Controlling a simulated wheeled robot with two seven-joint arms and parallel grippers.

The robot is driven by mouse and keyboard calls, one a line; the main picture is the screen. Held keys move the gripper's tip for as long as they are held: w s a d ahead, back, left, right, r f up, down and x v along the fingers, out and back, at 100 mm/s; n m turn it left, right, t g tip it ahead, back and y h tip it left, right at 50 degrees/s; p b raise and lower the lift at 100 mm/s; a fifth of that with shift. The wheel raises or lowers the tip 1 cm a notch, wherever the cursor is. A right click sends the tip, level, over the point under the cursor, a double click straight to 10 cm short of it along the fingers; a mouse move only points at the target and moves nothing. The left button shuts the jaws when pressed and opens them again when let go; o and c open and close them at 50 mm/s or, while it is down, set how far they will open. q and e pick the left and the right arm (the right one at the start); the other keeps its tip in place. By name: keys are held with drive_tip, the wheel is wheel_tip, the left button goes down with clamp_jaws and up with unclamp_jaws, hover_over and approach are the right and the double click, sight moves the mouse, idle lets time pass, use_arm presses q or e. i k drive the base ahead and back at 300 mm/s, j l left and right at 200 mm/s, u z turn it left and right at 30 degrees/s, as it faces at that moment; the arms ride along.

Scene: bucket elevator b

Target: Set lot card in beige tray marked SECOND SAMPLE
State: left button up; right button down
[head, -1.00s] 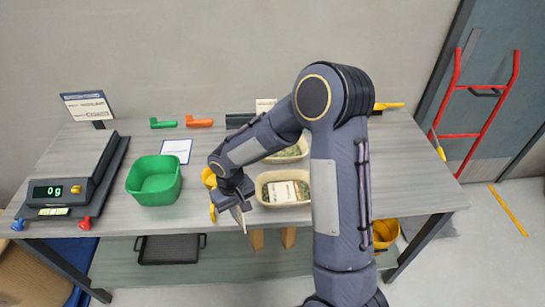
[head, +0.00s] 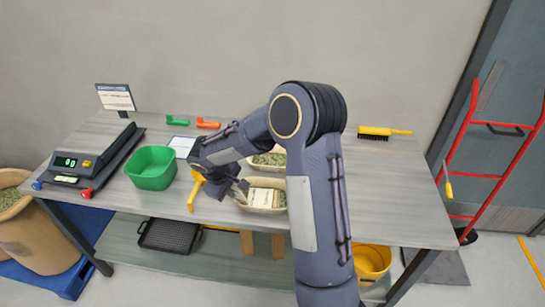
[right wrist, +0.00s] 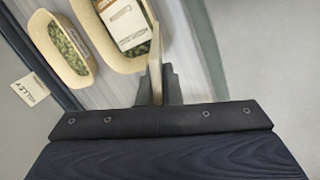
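My right gripper (head: 238,190) is over the left edge of the front beige tray (head: 276,210). It is shut on a thin pale piece, apparently the lot card (right wrist: 155,60), seen edge-on between the fingers in the right wrist view. The front tray (right wrist: 92,35) holds green plant matter, with a pale printed card (head: 265,197) lying on top. A second beige tray (right wrist: 60,18) with green matter stands behind it, partly hidden by my arm in the head view. I cannot read the marking on either tray. My left gripper is out of view.
A green bin (head: 152,168) and a yellow tool (head: 194,192) are left of my gripper. A scale (head: 90,160) stands at far left. Green (head: 178,121) and orange (head: 208,124) scoops and a brush (head: 384,132) lie at the back. The table's right part is clear.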

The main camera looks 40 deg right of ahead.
sight(272, 158)
drive_tip(key=i+l, duration=0.1)
drive_tip(key=l, duration=0.3)
drive_tip(key=i+l, duration=0.15)
drive_tip(key=l, duration=0.3)
drive_tip(key=i+l, duration=0.1)
drive_tip(key=l, duration=0.3)
